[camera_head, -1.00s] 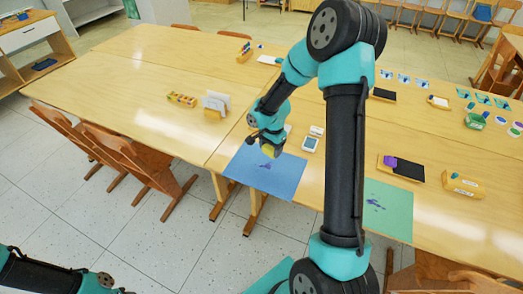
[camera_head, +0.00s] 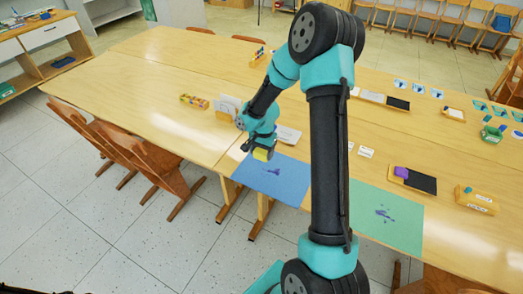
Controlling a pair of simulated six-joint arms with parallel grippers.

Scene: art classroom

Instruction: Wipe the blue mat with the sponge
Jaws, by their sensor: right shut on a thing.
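The blue mat (camera_head: 289,190) lies at the near edge of the table, with a dark purple stain (camera_head: 272,171) on its upper left part. My right gripper (camera_head: 262,151) is at the mat's upper left corner, shut on the yellow sponge (camera_head: 262,155). The sponge is at the mat's far left edge, left of and beyond the stain. I cannot tell whether it touches the mat. My left gripper is out of view.
A green mat (camera_head: 405,232) with purple marks lies to the right, beyond my right arm. A holder with white cards (camera_head: 228,108) stands behind the gripper. A dark tray with a purple item (camera_head: 415,180) is at the right. The table's left part is mostly clear.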

